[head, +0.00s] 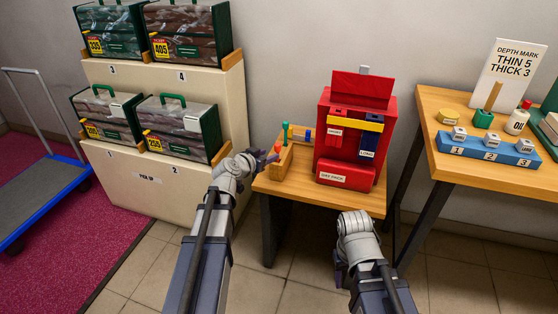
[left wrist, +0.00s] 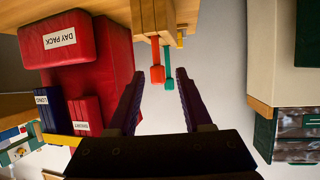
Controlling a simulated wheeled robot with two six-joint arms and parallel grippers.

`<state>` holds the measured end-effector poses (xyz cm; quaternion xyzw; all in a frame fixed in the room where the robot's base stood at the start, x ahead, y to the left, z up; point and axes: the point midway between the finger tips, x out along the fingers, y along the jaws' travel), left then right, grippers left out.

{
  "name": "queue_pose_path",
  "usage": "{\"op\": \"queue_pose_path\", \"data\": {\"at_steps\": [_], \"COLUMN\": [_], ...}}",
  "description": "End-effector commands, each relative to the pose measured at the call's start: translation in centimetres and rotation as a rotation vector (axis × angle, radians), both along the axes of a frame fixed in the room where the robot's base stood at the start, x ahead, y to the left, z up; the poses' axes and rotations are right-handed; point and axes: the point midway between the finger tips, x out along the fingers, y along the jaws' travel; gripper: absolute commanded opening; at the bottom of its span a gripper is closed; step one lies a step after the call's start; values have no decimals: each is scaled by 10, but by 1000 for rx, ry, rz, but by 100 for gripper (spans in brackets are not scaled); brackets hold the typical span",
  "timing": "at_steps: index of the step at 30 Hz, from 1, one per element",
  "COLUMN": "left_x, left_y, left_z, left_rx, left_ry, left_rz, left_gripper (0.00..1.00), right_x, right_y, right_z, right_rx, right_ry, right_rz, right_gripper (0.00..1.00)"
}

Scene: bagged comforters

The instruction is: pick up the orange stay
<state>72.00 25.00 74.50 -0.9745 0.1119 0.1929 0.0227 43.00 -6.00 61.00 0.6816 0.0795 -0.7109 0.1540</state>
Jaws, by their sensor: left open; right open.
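The orange stay (left wrist: 157,74) stands in a wooden holder (left wrist: 150,14), its end pointing to my left gripper in the left wrist view. It shows as a small orange tip (head: 277,147) in the head view. A green stay (left wrist: 168,80) is right beside it. My left gripper (head: 265,159) is open and empty at the holder's left side. In the left wrist view its fingertips (left wrist: 160,72) flank the orange and green ends; I cannot tell the depth between them. My right gripper (head: 342,272) is low in front of the small table, its fingers mostly hidden.
A red day pack (head: 345,125) stands just right of the holder on the small table (head: 300,188). A rack (head: 150,180) of bagged comforters is at left. A blue block tray (head: 490,150) sits on the right table. A cart (head: 40,195) stands far left.

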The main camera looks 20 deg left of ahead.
Motion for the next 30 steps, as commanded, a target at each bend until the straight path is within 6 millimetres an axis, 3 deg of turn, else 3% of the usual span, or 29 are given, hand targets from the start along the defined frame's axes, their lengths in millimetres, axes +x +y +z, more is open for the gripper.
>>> {"op": "queue_pose_path", "data": {"at_steps": [4,13,22,30], "left_x": [17,26,61,61], "left_y": [-4,-8,-18,-19], "left_z": [-9,-16,-35,-34], "left_rx": [-2,0,0,-1], "left_ry": [0,2,2,2], "left_rz": [-2,-3,-2,-1], "left_gripper": [50,50,50,48], "right_x": [0,0,0,0], "right_y": [0,-1,-1,-1], "right_z": [-9,-16,-34,-33], "right_rx": [-1,-3,-6,-6], "right_ry": [0,-1,-2,-2], "right_rz": [0,1,2,2], "right_gripper": [50,50,50,50]}}
